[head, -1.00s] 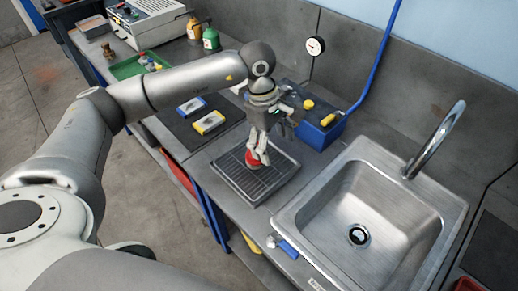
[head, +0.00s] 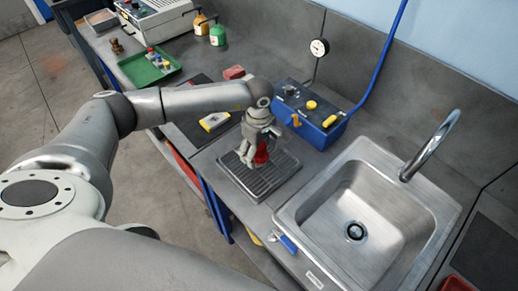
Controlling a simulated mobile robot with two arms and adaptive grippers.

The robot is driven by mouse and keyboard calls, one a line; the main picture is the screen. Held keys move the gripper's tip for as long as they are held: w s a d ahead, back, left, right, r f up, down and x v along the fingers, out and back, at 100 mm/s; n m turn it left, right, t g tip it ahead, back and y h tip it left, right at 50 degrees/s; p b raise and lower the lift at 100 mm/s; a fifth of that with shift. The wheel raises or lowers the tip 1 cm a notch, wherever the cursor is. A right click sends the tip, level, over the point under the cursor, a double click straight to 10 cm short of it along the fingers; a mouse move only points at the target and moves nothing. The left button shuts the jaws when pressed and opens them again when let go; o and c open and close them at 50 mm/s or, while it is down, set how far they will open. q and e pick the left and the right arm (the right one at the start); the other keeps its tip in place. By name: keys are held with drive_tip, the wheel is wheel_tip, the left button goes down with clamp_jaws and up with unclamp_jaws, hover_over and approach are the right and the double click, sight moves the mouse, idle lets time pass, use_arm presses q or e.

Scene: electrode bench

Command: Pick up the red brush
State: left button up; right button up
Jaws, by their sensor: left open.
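A red object (head: 262,153), which I take for the red brush, is at the black ribbed tray (head: 262,186) left of the sink. It is partly hidden by my gripper, so its full shape is unclear. My left gripper (head: 249,163) points down over the tray, its fingers open and just left of the red object in the picture. I cannot tell whether they touch it. My right gripper is not in view.
The steel sink (head: 390,205) is right of the tray. A blue box (head: 318,128) with yellow knobs stands behind it. A yellow-edged block (head: 214,121) lies on a dark mat. A red block (head: 234,72) and a green tray (head: 149,70) are farther back. A blue-handled item (head: 288,243) lies at the front edge.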

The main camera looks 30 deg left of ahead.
use_arm(q)
drive_tip(key=shift+f, duration=0.75)
drive_tip(key=c, duration=1.1)
drive_tip(key=shift+r, duration=0.1)
